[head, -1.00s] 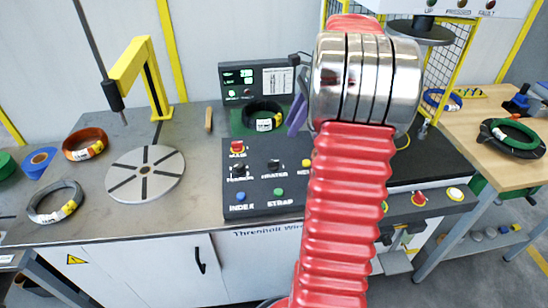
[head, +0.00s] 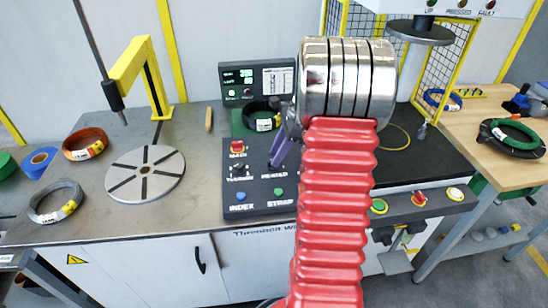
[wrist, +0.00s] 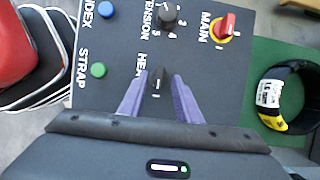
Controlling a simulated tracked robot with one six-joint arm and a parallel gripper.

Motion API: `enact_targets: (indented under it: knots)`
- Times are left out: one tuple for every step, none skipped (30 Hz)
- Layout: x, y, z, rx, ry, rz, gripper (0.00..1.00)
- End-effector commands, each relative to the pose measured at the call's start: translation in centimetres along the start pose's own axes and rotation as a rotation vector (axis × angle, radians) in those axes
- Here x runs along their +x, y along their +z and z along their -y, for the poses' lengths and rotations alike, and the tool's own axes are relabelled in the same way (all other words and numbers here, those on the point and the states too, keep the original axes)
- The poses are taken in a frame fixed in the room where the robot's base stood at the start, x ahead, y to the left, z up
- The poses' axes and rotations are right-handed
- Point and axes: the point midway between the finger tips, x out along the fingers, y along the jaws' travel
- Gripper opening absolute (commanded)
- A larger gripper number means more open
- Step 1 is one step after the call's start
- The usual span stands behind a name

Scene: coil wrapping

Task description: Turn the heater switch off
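The heater switch (wrist: 158,82) is a black rotary knob on the dark control panel (head: 234,208). In the wrist view it sits between the two purple fingers of my gripper (wrist: 158,92), with a gap on each side. My gripper (head: 281,154) is open and its fingers reach down over the heater's place in the head view, hiding the knob there. The HEATER label is partly covered in the wrist view. The knob's exact setting is hard to read.
Around it are the red-and-yellow MAIN switch (wrist: 225,27), the TENSION knob (wrist: 168,15), the green STRAP button (wrist: 98,70) and the blue INDEX button (wrist: 106,9). A dark coil (wrist: 285,97) lies on a green mat behind the panel. A small display (head: 257,82) stands behind.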

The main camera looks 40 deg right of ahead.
Motion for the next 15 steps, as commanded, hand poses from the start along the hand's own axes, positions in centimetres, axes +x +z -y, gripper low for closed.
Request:
enact_targets:
  knots:
    - [0.61,0.00,-0.04,0.000,0.002,0.000,0.30]
    - [0.86,0.00,-0.04,0.000,0.002,0.000,0.30]
    - [1.13,0.01,-0.05,0.000,0.002,0.000,0.30]
    - [1.29,0.01,-0.04,0.000,0.002,0.000,0.30]
    - [1.41,0.00,-0.03,0.000,0.001,0.000,0.30]
    - [1.51,0.00,-0.01,0.000,0.001,-0.001,0.30]
    - [1.56,0.00,0.00,-0.001,0.000,-0.001,0.30]
    - [1.58,0.00,0.00,-0.001,0.000,-0.001,0.30]
    - [1.59,0.00,0.00,-0.001,0.000,-0.001,0.30]
    - [1.59,0.00,0.00,-0.001,0.000,-0.001,0.30]
    - [1.58,0.00,0.00,-0.001,0.000,-0.001,0.30]
    - [1.57,0.00,0.00,-0.001,0.000,-0.001,0.30]
    - [1.57,0.00,0.00,-0.001,0.000,-0.001,0.30]
    - [1.56,0.00,0.00,-0.001,0.000,-0.001,0.30]
    - [1.56,0.00,0.00,-0.001,0.000,-0.001,0.28]
